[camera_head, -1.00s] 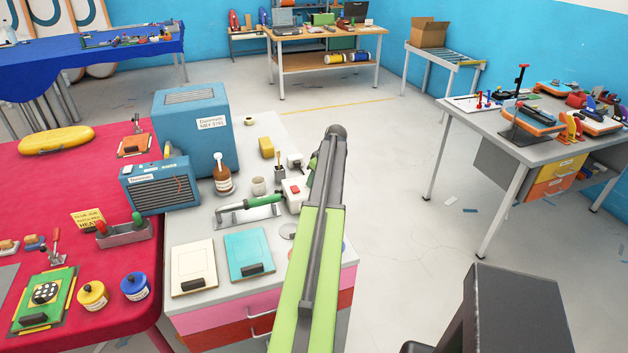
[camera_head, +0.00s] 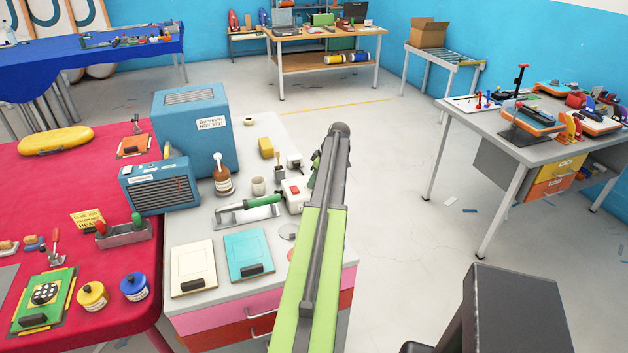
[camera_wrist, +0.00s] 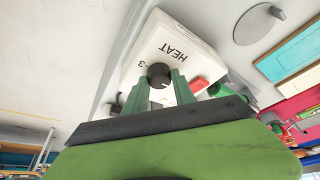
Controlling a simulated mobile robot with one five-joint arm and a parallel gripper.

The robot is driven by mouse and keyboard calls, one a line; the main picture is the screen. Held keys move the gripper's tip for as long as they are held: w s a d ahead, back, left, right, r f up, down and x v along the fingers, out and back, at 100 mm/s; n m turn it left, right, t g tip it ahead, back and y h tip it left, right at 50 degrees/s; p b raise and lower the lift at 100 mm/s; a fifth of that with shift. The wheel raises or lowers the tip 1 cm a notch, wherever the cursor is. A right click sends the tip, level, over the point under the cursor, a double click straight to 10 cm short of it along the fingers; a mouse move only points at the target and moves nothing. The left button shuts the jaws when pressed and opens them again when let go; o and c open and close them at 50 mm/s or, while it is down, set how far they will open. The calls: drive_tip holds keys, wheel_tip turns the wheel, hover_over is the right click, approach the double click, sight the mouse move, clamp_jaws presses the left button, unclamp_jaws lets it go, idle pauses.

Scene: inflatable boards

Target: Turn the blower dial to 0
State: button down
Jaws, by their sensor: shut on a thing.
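The white control box (camera_wrist: 175,47) fills the upper middle of the wrist view, marked "HEAT" with a "3" at its left edge. Its round dark dial (camera_wrist: 158,73) has a small light mark on its lower part. My gripper (camera_wrist: 160,86) has its green fingers shut on the dial, one on each side. A red switch (camera_wrist: 198,84) shows beside the right finger. In the head view, the white box (camera_head: 296,194) with its red switch stands near the bench's right edge. My arm hides the dial and gripper there.
A green-handled tool (camera_head: 243,210) lies left of the box. A brown bottle (camera_head: 222,178), a small cup (camera_head: 258,186) and a yellow block (camera_head: 266,147) stand close by. Cream (camera_head: 194,268) and teal (camera_head: 248,255) panels lie in front. Open floor is to the right.

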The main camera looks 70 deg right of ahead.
drive_tip(key=c, duration=1.1)
unclamp_jaws()
drive_tip(key=shift+o, duration=0.2)
drive_tip(key=p+v, duration=1.6)
drive_tip(key=v, duration=0.1)
drive_tip(key=shift+r, duration=0.25)
